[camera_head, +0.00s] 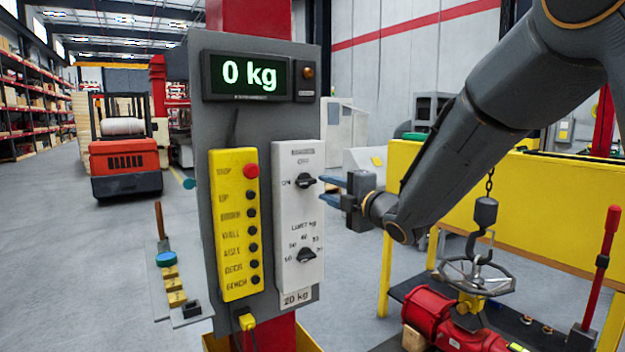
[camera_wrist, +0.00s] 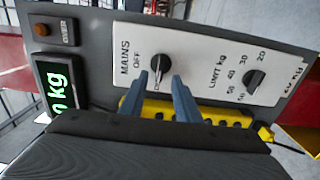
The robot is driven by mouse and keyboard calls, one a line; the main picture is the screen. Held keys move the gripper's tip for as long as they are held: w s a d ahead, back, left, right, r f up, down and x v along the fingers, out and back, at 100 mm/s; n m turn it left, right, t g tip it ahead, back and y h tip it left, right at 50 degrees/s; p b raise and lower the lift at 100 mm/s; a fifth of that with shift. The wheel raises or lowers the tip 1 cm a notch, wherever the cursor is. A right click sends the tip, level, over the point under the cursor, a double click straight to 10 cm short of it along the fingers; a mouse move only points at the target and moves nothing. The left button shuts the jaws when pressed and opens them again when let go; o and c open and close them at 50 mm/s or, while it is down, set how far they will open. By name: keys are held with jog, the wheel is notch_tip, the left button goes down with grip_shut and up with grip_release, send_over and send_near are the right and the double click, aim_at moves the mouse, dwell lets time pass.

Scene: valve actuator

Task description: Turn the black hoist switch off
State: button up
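The black hoist switch (camera_head: 305,181) is a rotary knob at the top of a white panel (camera_head: 299,212), with OFF above it and ON to its left. Its bar lies roughly level, seemingly pointing at ON. In the wrist view the knob (camera_wrist: 160,64) shows a pale line towards the bottom, with MAINS and OFF on its left. My gripper (camera_head: 323,181) is to the right of the knob, at its height, a little short of the panel. In the wrist view its two blue fingers (camera_wrist: 158,80) are apart, with the knob lined up between their tips. Nothing is held.
Below is a second black knob (camera_head: 306,255) for the weight limit. A yellow button box (camera_head: 238,268) hangs left of the panel. The display (camera_head: 247,76) above reads 0 kg. A hook (camera_head: 484,215) hangs over a red valve (camera_head: 440,312) at the right.

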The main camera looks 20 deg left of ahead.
aim_at(310, 182)
jog(key=p+x, duration=0.2)
jog(key=x, duration=0.5)
jog(key=shift+w+p, duration=0.1)
jog(key=shift+p, duration=0.3)
grip_shut()
